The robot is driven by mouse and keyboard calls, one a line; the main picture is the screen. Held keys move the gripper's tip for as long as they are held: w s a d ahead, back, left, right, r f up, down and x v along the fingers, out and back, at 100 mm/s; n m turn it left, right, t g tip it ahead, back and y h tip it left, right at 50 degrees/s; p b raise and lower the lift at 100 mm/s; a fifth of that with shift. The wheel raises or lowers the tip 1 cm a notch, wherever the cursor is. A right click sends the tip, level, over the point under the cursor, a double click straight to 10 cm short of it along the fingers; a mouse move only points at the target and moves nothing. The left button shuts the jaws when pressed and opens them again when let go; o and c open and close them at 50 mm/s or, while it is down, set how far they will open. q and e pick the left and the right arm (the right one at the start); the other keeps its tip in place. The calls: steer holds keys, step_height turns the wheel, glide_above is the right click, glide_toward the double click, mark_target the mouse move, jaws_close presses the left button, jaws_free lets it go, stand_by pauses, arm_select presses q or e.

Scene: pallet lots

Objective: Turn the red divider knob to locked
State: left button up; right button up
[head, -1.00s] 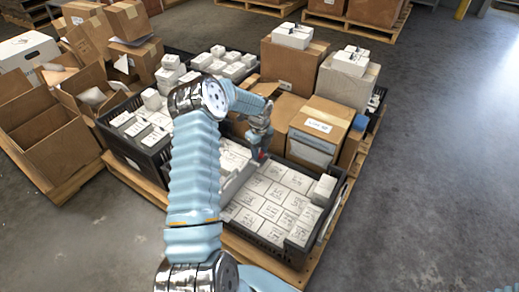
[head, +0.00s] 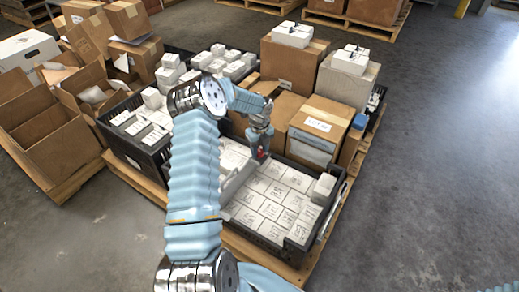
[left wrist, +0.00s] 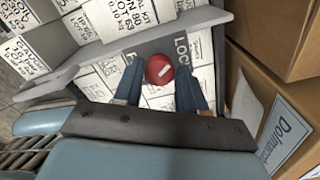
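The red divider knob (left wrist: 160,69) is round with a short pale mark on its face, slanted in the left wrist view. Beside it is printed lettering that begins "LOC". In the head view only a small red bit of the knob (head: 262,155) shows under the fingertips. My left gripper (left wrist: 160,76) points down at the knob, with one dark finger on each side of it. The fingertips are very close to the knob's sides; I cannot tell whether they touch it. My right gripper is out of view.
The knob is at a black crate (head: 342,192) of white labelled boxes (head: 272,190) on a wooden pallet (head: 262,262). Cardboard boxes (head: 318,125) stand close behind and right of my gripper. The floor (head: 430,150) to the right is clear.

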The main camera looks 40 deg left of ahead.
mark_target(259, 152)
arm_select(q)
steer(key=o, duration=0.3)
steer(key=shift+r, duration=0.1)
step_height(259, 152, up, 14)
steer(key=p, duration=0.1)
steer(key=shift+f, duration=0.2)
stand_by(0.5)
